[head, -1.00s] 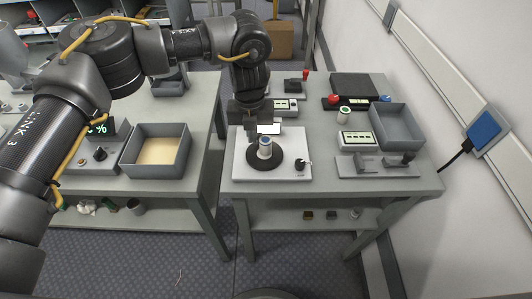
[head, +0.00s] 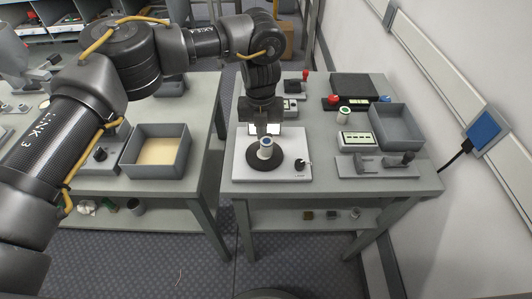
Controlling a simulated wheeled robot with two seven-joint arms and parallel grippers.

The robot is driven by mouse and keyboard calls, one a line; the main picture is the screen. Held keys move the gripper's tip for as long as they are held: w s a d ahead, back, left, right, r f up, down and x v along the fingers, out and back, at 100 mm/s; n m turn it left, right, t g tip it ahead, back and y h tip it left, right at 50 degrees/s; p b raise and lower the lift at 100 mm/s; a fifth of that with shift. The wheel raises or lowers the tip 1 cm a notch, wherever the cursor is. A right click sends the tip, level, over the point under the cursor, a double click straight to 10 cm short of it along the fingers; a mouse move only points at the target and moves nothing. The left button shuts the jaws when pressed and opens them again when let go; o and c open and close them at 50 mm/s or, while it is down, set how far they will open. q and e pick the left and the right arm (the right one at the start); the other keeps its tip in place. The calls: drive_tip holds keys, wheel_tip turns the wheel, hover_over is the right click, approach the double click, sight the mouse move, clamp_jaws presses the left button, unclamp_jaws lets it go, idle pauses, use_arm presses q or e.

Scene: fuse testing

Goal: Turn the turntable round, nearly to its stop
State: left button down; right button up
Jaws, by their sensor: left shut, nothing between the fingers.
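The turntable is a black disc (head: 262,164) on a pale square base plate (head: 245,172) on the right-hand table. A black knob (head: 301,163) sits at the plate's right side. My left gripper (head: 265,134) points down just behind the cylinder, shut, with nothing seen between its fingers. Whether it touches the cylinder or disc I cannot tell. My right gripper is not in view.
Right of the plate are a white meter box (head: 357,141), a grey open bin (head: 398,127), and a grey fixture with a lever (head: 380,164). A white and green cylinder (head: 344,113) stands behind the meter. A tray with a tan floor (head: 158,151) stands on the left table.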

use_arm(q)
drive_tip(key=shift+r+p, duration=1.3)
drive_tip(key=shift+r, duration=0.2)
wheel_tip(320, 180, up, 2)
drive_tip(key=shift+r+p, duration=0.1)
drive_tip(key=shift+p, duration=0.9)
drive_tip(key=shift+r+p, duration=0.3)
drive_tip(key=shift+r, duration=0.1)
